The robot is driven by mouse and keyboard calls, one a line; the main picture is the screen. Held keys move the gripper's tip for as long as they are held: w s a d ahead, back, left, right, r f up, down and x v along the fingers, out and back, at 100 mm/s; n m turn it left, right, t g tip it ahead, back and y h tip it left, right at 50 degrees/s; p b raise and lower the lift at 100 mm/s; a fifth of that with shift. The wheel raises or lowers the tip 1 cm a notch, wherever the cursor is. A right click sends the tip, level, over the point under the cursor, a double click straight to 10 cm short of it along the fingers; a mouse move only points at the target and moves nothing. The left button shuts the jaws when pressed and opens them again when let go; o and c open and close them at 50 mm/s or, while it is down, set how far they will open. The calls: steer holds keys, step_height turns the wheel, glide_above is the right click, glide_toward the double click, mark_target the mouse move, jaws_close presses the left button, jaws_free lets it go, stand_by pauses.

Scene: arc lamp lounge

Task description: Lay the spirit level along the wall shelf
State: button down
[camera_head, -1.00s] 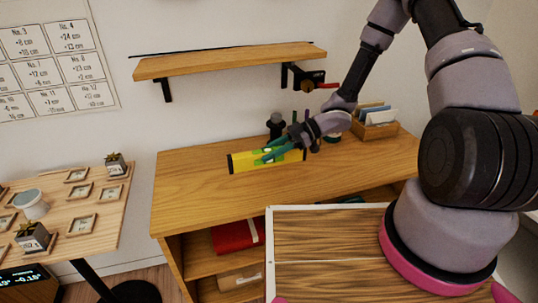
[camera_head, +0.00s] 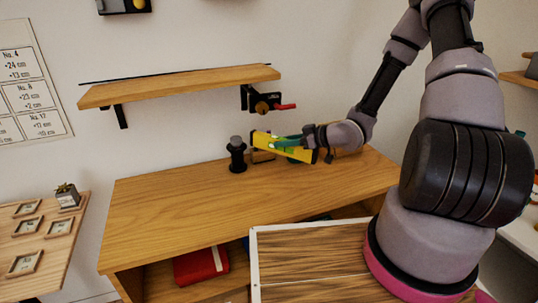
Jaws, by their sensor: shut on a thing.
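The yellow spirit level (camera_head: 264,140) with green vials is held by my gripper (camera_head: 290,142), which is shut on it. The level is tilted, above the right part of the wooden cabinet top, and lower than the shelf. The gripper's fingers and wrist cover part of it. The wooden wall shelf (camera_head: 180,86) is on the wall at upper left, above and apart from the level. Its top shows as bare, with a thin dark line along its back edge.
A black clamp-like fitting with a red handle (camera_head: 286,106) is by the shelf's right bracket. A dark cylinder (camera_head: 237,158) stands on the cabinet top (camera_head: 170,205) close to the level. The cabinet top's left part is clear. A small plant pot (camera_head: 67,196) stands on the left table.

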steer(key=w+d+r+m+t+h, duration=0.1)
steer(key=w+d+m+t+h, duration=0.2)
steer(key=w+d+m+h, duration=0.2)
steer(key=w+d+r+m+t+h, duration=0.1)
steer(key=w+d+m+t+h, duration=0.1)
steer(key=w+d+m+h, duration=0.4)
steer(key=d, duration=0.4)
steer(key=shift+d+t+h, duration=0.3)
steer(key=shift+d+t, duration=0.1)
steer(key=shift+s+r, duration=0.1)
steer(key=shift+r, duration=0.05)
